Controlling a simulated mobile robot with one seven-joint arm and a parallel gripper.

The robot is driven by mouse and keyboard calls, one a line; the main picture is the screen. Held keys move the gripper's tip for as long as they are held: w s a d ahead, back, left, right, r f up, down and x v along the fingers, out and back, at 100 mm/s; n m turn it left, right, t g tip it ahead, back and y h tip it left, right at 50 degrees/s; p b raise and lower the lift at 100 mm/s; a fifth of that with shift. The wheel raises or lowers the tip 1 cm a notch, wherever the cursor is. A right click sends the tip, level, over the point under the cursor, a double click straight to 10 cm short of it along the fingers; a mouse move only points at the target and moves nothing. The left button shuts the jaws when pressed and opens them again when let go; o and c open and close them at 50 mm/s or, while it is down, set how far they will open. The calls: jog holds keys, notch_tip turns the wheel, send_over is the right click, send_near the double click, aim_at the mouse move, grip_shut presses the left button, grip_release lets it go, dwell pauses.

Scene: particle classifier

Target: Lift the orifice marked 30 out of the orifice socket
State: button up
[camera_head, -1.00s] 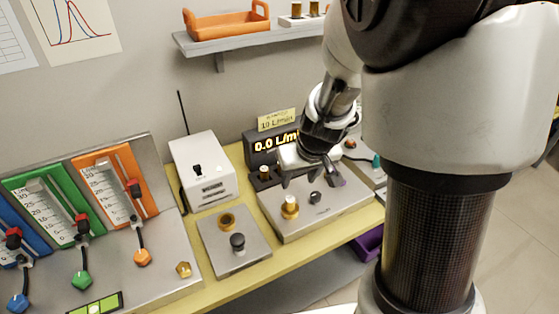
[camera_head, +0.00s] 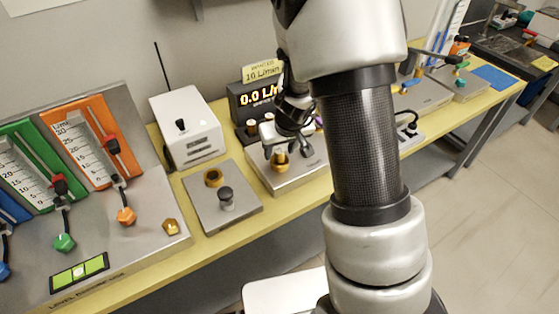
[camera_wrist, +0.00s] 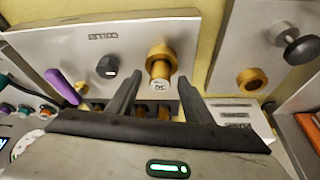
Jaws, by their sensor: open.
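A brass orifice (camera_wrist: 161,65) with a pale marked end stands in a brass socket on a grey metal plate (camera_wrist: 60,50) lettered COLLET. The mark is inverted and too small to read surely. In the head view the orifice (camera_head: 280,161) shows just below my gripper. My gripper (camera_wrist: 159,78) is open, its two dark fingers apart, with the orifice between their tips in the wrist picture. Whether they touch it cannot be told. In the head view my gripper (camera_head: 280,152) is over the plate and hides part of the orifice.
A dark knob (camera_wrist: 105,71) and a purple handle (camera_wrist: 62,86) are on the same plate. A second plate (camera_head: 210,215) with a brass ring and dark knob lies to the left. A display reading 0.0 (camera_head: 257,95) stands behind. A white box (camera_head: 185,125) stands left.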

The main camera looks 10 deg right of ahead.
jog(key=shift+w+f, duration=0.15)
jog(key=shift+f, duration=0.25)
jog(key=shift+c, duration=0.4)
grip_shut()
jog(key=shift+r, duration=0.15)
